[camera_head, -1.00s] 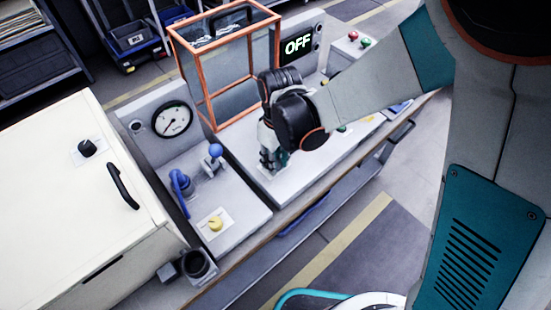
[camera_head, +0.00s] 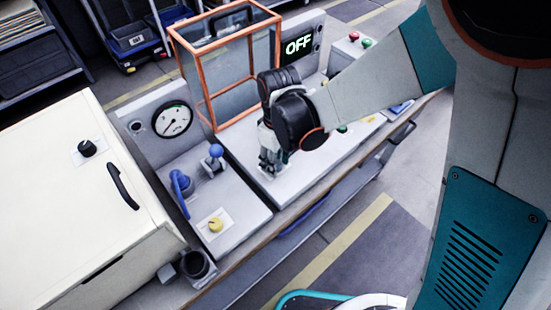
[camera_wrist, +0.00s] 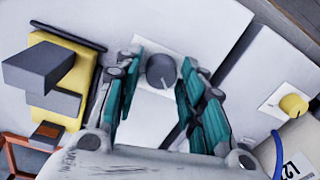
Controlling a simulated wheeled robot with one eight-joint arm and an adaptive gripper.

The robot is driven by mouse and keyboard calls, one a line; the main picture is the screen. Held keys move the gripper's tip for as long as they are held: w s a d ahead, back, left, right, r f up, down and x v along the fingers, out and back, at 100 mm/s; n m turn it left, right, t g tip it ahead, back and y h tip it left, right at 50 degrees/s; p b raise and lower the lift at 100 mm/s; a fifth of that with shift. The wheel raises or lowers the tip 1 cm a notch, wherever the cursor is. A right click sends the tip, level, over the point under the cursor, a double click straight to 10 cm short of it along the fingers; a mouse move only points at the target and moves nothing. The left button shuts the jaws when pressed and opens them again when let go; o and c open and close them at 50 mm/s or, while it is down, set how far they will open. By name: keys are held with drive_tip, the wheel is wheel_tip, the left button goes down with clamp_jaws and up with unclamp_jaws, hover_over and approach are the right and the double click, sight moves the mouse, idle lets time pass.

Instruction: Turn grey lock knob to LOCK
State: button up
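The grey lock knob (camera_wrist: 161,70) is a round dark-grey knob on a white plate in the wrist view, with a pale pointer mark towards the bottom of the picture. No lettering on its plate can be read. My gripper (camera_wrist: 161,66) is open, its teal-padded fingers on either side of the knob with a gap showing on both sides. In the head view my gripper (camera_head: 268,170) points down at the white panel beside the orange-framed case. The knob cannot be made out there.
The orange-framed clear case (camera_head: 203,80) and a display (camera_head: 298,45) reading OFF stand behind my gripper. A yellow knob (camera_head: 215,225), blue valve handles (camera_head: 181,184) and a gauge (camera_head: 173,119) are to the left. A yellow block (camera_wrist: 48,75) with dark-grey parts lies left in the wrist view.

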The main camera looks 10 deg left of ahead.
idle(0.3)
wheel_tip(320, 180, up, 8)
drive_tip(key=shift+d+f, duration=0.1)
drive_tip(key=shift+f, duration=0.1)
drive_tip(key=shift+w, duration=0.1)
idle(0.4)
